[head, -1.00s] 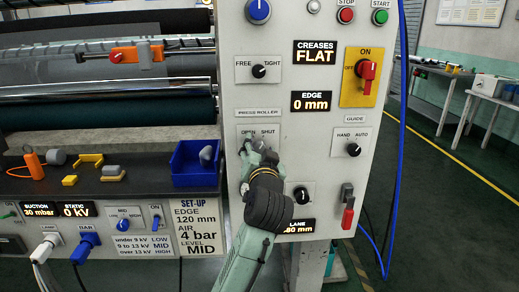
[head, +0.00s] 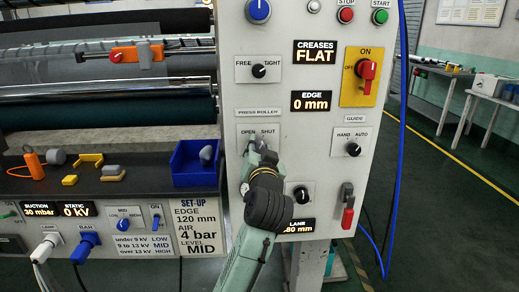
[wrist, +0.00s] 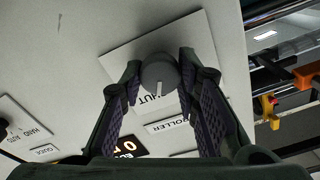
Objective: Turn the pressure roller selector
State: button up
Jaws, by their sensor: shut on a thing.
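The pressure roller selector is a round grey knob (wrist: 160,73) with a white pointer line, on a light square plate in the wrist view. The pointer faces the letters of the word SHUT. My gripper (wrist: 160,64) has one finger on each side of the knob and is closed on it. There the knob is hidden behind my fingers.
The same panel (head: 321,130) carries the FREE/TIGHT knob (head: 259,71) above, the HAND/AUTO guide knob (head: 353,149) to the right and another black knob (head: 301,194) below. A blue bin (head: 193,178) stands left of the panel. A blue cable hangs at its right edge.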

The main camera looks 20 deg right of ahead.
jog(key=n+p, duration=0.1)
jog(key=n, duration=0.5)
jog(key=n+p, duration=0.1)
jog(key=n, duration=0.4)
jog(key=shift+a, duration=0.1)
jog(key=shift+n, duration=0.4)
dwell(0.3)
jog(key=o, duration=1.2)
jog(key=shift+c, duration=0.2)
jog(key=v, duration=0.7)
jog(key=shift+s, duration=0.25)
jog(key=shift+a, duration=0.15)
